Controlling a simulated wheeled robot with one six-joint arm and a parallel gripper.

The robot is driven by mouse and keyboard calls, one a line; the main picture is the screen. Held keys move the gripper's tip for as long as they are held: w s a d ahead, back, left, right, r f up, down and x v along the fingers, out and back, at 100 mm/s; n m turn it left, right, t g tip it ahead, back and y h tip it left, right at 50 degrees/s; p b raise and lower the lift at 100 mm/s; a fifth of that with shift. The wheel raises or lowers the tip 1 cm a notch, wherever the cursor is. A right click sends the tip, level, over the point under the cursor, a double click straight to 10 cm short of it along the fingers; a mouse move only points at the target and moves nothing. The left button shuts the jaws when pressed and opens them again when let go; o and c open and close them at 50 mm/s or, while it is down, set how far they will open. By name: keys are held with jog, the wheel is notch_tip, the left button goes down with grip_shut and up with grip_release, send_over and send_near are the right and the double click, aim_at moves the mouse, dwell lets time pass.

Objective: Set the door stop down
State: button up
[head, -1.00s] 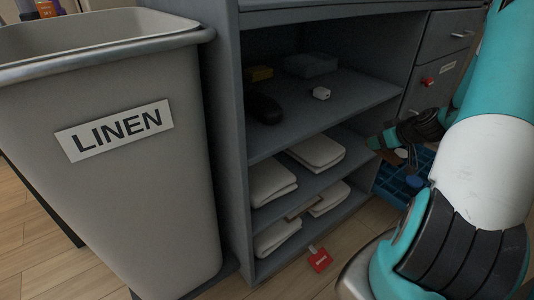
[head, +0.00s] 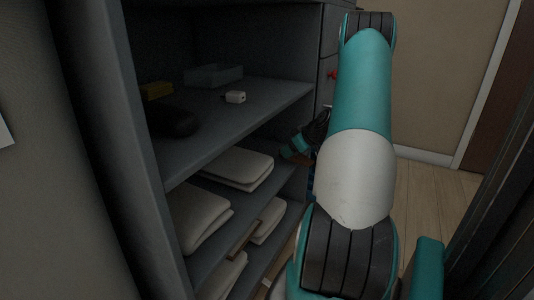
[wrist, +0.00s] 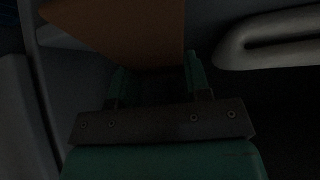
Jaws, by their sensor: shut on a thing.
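The door stop (wrist: 120,30) is a brown wedge-like piece at the top of the dark wrist view. My gripper (wrist: 155,78) is shut on it, with a green finger on each side of its lower part. In the head view my gripper (head: 292,153) is small and dark, beside the right end of the shelf unit (head: 240,118), near the middle shelf. The door stop shows there only as a small brown patch, partly hidden. I cannot tell whether it touches a surface.
Folded towels (head: 238,166) lie on the lower shelves; one (wrist: 270,38) shows at the wrist view's upper right. Open floor (head: 425,200) lies right.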

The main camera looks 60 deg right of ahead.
jog(key=w+b, duration=0.1)
jog(key=w, duration=0.4)
jog(key=shift+d, duration=0.2)
jog(key=w+b, duration=0.1)
jog(key=w, duration=0.1)
jog(key=w+f+b, duration=0.1)
jog(key=shift+w+d, duration=0.1)
jog(key=shift+w, duration=0.3)
jog(key=shift+s+f+b, duration=0.15)
jog(key=shift+f+b, duration=0.1)
jog(key=shift+b, duration=0.15)
jog(key=shift+f, duration=0.2)
jog(key=o, duration=1)
jog(key=shift+o, duration=0.2)
jog(key=shift+s+r, duration=0.2)
jog(key=shift+r, duration=0.35)
jog(key=p+v, duration=0.4)
jog(key=v, duration=0.6)
jog(key=shift+p, duration=0.35)
jog(key=shift+s+r, duration=0.4)
jog(key=shift+s, duration=0.1)
